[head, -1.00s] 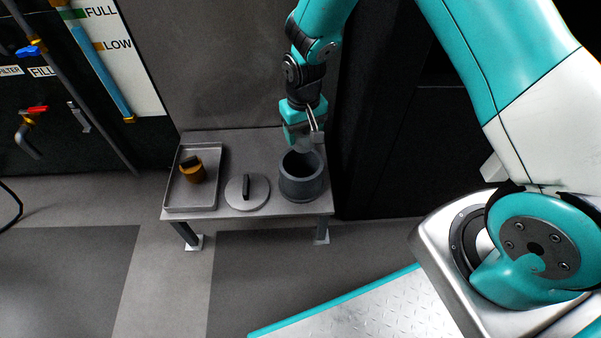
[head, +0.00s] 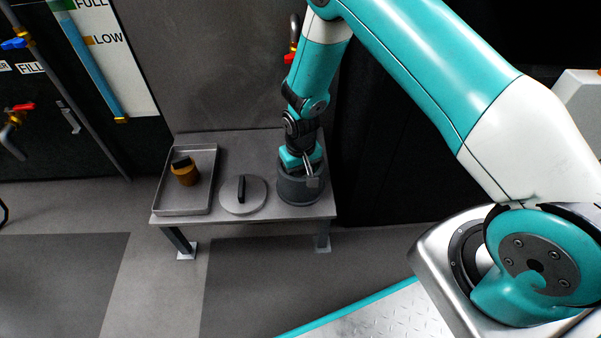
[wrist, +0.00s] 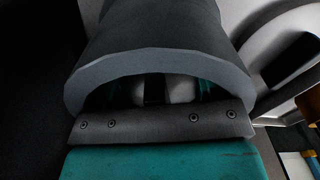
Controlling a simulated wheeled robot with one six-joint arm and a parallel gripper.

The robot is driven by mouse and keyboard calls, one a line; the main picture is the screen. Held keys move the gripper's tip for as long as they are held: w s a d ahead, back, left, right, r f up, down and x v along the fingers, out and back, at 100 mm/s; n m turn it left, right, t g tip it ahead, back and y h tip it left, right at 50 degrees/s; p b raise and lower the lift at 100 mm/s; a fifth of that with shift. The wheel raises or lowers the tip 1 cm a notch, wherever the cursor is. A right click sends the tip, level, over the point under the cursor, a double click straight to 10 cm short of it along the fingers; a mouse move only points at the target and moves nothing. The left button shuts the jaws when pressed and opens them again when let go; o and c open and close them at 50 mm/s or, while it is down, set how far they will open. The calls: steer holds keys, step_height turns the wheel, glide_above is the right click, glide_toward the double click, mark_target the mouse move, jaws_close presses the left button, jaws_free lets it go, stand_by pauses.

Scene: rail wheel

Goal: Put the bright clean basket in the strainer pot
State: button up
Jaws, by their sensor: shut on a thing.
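The strainer pot (head: 299,190) is a dark grey cylinder standing upright at the right of the low table. My gripper (head: 304,166) points down into its mouth, and the fingertips are hidden by the pot. In the wrist view the pot's rim (wrist: 160,62) arches close in front of my gripper. A pale piece of the bright clean basket (wrist: 182,90) shows inside the rim, between dark and teal parts. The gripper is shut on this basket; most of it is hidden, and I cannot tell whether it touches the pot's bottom.
A round grey lid (head: 243,196) with a black upright handle lies just left of the pot. A shallow grey tray (head: 183,211) at the table's left holds a brown-orange basket (head: 186,176) with a dark top. A wall stands behind the table (head: 245,148).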

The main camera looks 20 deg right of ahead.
steer(key=shift+f+b, duration=0.3)
steer(key=shift+f, duration=0.3)
steer(key=o, duration=0.8)
steer(key=shift+f, duration=0.1)
step_height(320, 180, up, 14)
steer(key=p, duration=0.6)
steer(key=shift+f, duration=0.25)
steer(key=s+a+r+n+y, duration=0.15)
steer(key=s+r, duration=0.25)
steer(key=r, duration=0.5)
steer(key=s+a+r+n+y, duration=0.1)
steer(key=s+a+r, duration=0.15)
steer(key=r, duration=0.75)
steer(key=s+r+n+y, duration=0.1)
steer(key=s+r, duration=0.4)
steer(key=s, duration=0.4)
steer(key=s+r+n, duration=0.2)
steer(key=s+r, duration=0.4)
steer(key=s, duration=0.3)
steer(key=shift+s+a+r+y, duration=0.15)
steer(key=shift+a+y, duration=0.1)
steer(key=shift+y, duration=0.1)
